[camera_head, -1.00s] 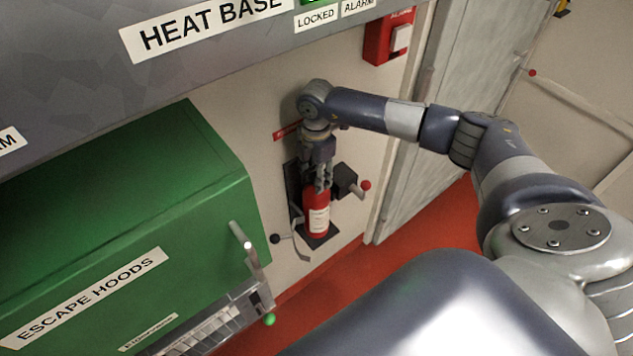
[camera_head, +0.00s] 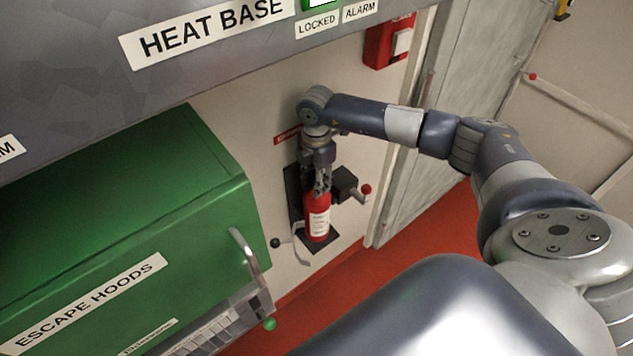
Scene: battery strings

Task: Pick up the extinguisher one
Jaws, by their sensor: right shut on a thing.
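A red extinguisher (camera_head: 317,218) with a white label stands upright against a dark backing plate (camera_head: 293,190) on the wall. My right gripper (camera_head: 321,188) points down over it and is shut on its top. The gripper and wrist hide the extinguisher's head. My left gripper is not in view.
A black bracket block with a red-knobbed lever (camera_head: 366,189) sits right of the extinguisher. A thin lever with a black knob (camera_head: 275,243) is at its left. A green escape hoods cabinet (camera_head: 120,220) stands left. A red alarm box (camera_head: 388,42) is above right, near a grey door (camera_head: 470,100).

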